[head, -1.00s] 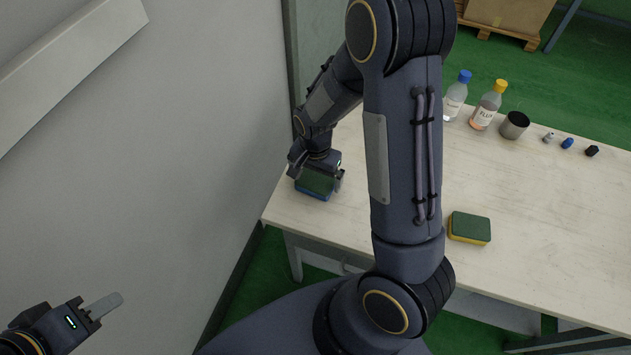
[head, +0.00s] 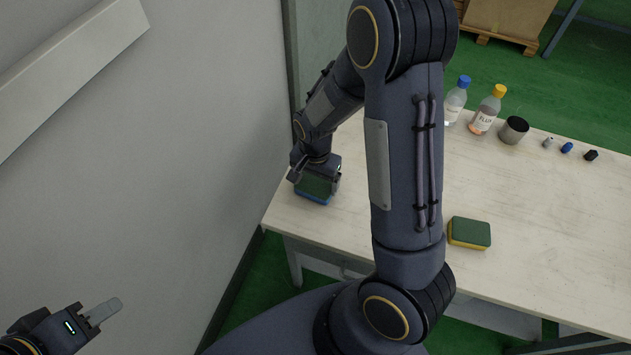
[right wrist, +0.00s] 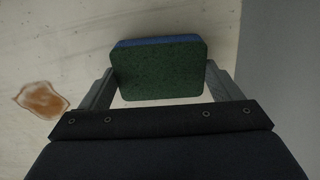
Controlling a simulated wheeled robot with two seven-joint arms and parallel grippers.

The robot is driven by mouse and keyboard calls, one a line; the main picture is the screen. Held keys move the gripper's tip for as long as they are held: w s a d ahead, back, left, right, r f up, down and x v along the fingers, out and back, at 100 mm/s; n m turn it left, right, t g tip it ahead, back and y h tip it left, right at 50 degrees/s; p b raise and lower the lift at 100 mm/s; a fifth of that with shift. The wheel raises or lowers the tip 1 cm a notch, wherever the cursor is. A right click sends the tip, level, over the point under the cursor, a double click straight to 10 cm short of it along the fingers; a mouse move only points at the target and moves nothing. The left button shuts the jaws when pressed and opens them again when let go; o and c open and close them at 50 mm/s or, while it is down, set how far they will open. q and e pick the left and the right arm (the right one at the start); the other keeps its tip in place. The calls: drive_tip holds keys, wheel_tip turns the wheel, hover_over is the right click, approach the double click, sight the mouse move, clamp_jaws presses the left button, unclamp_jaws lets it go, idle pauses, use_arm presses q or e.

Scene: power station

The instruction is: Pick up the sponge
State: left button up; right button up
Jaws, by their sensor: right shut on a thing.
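A sponge with a dark green top and blue underside (head: 314,188) is at the table's left end, between the fingers of my right gripper (head: 318,182). In the right wrist view this sponge (right wrist: 160,70) sits between the two grey fingers, which touch its short sides. The gripper is shut on it; I cannot tell whether it is clear of the tabletop. A second sponge, green over yellow (head: 469,233), lies on the table right of my right arm. My left gripper (head: 103,311) is low at the left, away from the table and empty; its finger opening is unclear.
The pale wooden table (head: 560,235) has a blue-capped bottle (head: 455,103), a yellow-capped bottle (head: 486,113), a metal cup (head: 514,131) and small items along its back. A brown stain (right wrist: 42,99) is near the sponge. A grey wall (head: 150,190) stands at left.

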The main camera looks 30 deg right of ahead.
wheel_tip(320, 180, up, 3)
drive_tip(key=shift+w+f, duration=0.1)
drive_tip(key=s+d+r, duration=0.1)
drive_tip(key=s+r, duration=0.3)
drive_tip(key=s, duration=0.3)
drive_tip(key=s+d+r+p, duration=0.1)
drive_tip(key=s+r, duration=0.4)
drive_tip(key=s, duration=0.2)
drive_tip(key=shift+d+r+p, duration=0.25)
drive_tip(key=shift+r+p, duration=0.05)
drive_tip(key=o, duration=0.4)
drive_tip(key=c, duration=0.3)
drive_tip(key=shift+w+d, duration=0.1)
